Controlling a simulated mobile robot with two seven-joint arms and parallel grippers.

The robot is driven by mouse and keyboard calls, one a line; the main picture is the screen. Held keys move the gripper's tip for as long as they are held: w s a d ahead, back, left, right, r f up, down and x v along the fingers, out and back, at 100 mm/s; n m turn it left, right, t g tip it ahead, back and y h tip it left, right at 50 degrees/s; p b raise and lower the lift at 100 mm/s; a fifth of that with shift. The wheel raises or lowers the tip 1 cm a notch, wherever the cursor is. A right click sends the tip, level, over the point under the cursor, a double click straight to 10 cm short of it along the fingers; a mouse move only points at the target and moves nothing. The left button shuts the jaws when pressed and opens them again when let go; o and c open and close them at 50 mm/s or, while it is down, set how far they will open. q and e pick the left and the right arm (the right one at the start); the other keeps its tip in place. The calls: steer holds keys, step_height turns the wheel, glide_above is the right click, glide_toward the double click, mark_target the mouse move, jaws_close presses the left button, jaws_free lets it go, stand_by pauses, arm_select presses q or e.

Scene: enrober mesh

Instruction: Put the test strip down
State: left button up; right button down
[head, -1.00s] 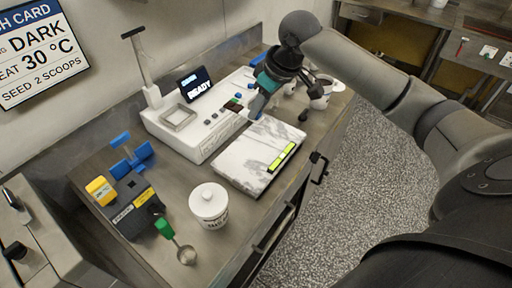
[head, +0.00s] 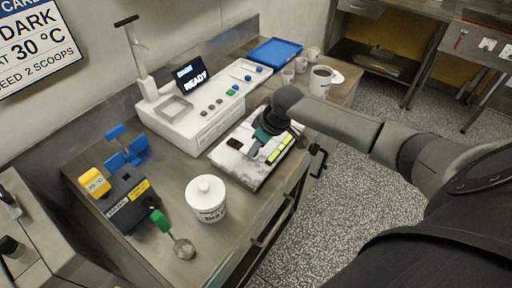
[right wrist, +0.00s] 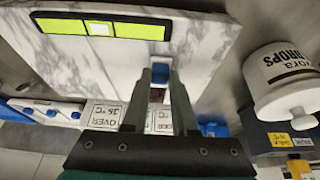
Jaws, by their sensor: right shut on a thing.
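Whether the strip touches the slab I cannot tell. A black-framed strip with yellow-green cells (head: 278,148) lies along the slab's right edge. My left gripper is not in view.
A white machine with a READY screen (head: 191,78) stands behind the slab. A lidded white jar (head: 206,200), a green-handled scoop (head: 172,232) and a dark box (head: 128,196) stand front left. Cups (head: 320,80) and a blue tray (head: 275,51) are at the back right.

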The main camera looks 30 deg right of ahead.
steer(key=c, duration=0.7)
jaws_free()
steer(key=p+v, duration=0.2)
steer(key=v, duration=1)
